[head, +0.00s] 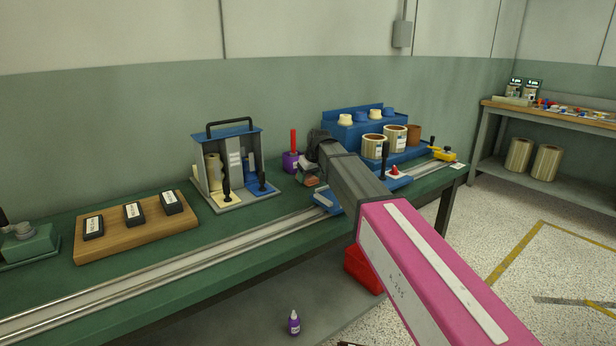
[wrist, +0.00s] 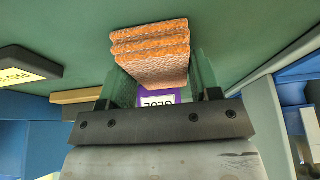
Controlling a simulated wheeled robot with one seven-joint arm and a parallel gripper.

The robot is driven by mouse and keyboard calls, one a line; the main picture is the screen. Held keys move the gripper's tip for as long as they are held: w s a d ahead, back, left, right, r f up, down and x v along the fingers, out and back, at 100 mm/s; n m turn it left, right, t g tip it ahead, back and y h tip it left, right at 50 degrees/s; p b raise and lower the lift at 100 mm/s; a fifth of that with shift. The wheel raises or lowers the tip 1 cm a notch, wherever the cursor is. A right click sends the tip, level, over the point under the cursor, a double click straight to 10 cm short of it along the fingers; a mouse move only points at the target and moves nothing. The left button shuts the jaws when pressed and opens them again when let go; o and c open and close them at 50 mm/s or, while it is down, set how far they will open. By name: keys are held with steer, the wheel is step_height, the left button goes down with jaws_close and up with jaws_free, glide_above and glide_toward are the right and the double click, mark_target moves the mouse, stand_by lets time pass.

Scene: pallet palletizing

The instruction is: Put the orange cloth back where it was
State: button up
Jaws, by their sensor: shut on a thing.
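The orange cloth (wrist: 150,55) is a folded, layered stack with orange edges and a paler face. In the wrist view it sits between the two green fingers of my gripper (wrist: 160,83), which is shut on it. In the head view my gripper (head: 309,172) is over the back of the green bench, and a small brownish-orange bit of the cloth (head: 308,181) shows below it. My arm hides part of this area. I cannot tell whether the cloth touches the bench.
A caddy (head: 235,165) stands further left, a blue rack (head: 345,133) to the right. A rail (head: 150,277) runs along the bench front.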

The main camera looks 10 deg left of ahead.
steer(key=shift+f, duration=0.1)
steer(key=o, duration=1)
steer(key=v, duration=1.2)
